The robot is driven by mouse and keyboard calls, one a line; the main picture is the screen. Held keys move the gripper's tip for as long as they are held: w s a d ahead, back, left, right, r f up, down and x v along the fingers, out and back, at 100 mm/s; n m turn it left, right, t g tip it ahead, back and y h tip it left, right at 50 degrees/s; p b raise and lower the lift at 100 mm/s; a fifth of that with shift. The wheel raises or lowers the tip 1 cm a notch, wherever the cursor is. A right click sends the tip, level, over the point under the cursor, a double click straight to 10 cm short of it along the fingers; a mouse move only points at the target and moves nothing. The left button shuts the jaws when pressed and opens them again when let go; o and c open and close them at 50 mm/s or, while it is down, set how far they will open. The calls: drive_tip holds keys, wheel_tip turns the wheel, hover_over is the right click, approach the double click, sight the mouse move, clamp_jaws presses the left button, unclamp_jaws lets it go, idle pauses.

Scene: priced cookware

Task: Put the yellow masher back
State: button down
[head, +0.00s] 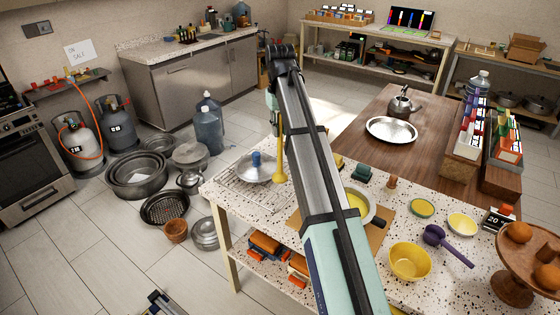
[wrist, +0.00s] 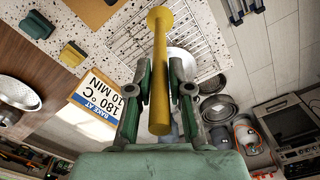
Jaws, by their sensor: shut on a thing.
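The yellow masher (wrist: 159,90) is held between the two fingers of my gripper (wrist: 160,78) in the wrist view, its wide end pointing away from the palm. In the head view the yellow masher (head: 279,160) hangs upright, wide end down, beside my arm. My gripper (head: 272,101) there is partly hidden by the arm. The masher's lower end appears above or beside the right part of the wire rack (head: 232,184) on the speckled counter; I cannot tell whether it touches.
A lid with a blue knob (head: 256,166) sits on the rack. A pot (head: 366,207), a yellow bowl (head: 409,262) and a purple utensil (head: 447,244) stand on the right of the counter. A baking sign (wrist: 103,92) shows in the wrist view. Pans and jugs crowd the floor at left.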

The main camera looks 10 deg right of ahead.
wheel_tip(320, 180, down, 10)
drive_tip(key=p, duration=0.3)
idle(0.4)
drive_tip(key=c, duration=1.1)
unclamp_jaws()
drive_tip(key=shift+f, duration=0.1)
drive_tip(key=shift+o, duration=0.2)
wheel_tip(320, 180, up, 12)
drive_tip(key=b, duration=0.4)
